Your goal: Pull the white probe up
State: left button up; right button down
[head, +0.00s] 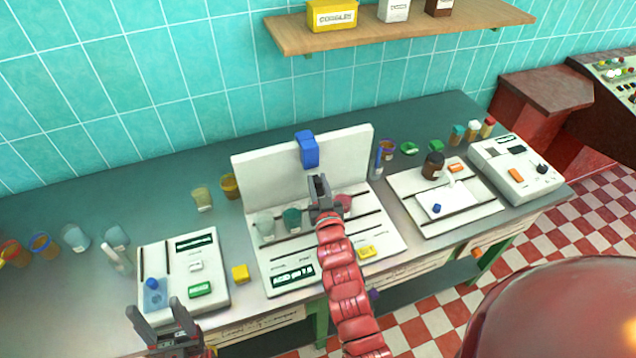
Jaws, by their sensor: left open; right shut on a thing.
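My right gripper (320,182), on the red segmented arm, is shut in front of the white upright panel (270,170), just below the blue block (307,149). The white probe is mostly hidden by the jaws and hard to tell from the white panel behind; its lower end cannot be made out. A clear cup (265,224), a teal cup (292,219) and a pink one (344,204) stand on the white base around the gripper. My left gripper (160,318) is open and empty at the front edge of the left white station (215,250).
A yellow block (240,273) sits between the left and middle stations. A white stick-like thing (112,257) is left of the left station. A dark jar (433,164) stands on the right station (480,207). A wooden shelf (400,32) hangs above the counter.

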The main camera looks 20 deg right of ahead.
notch_tip(320, 180, up, 7)
jog(key=shift+r, duration=0.1)
jog(key=c, duration=0.6)
grip_release()
jog(key=shift+c, duration=0.2)
jog(key=shift+s, duration=0.15)
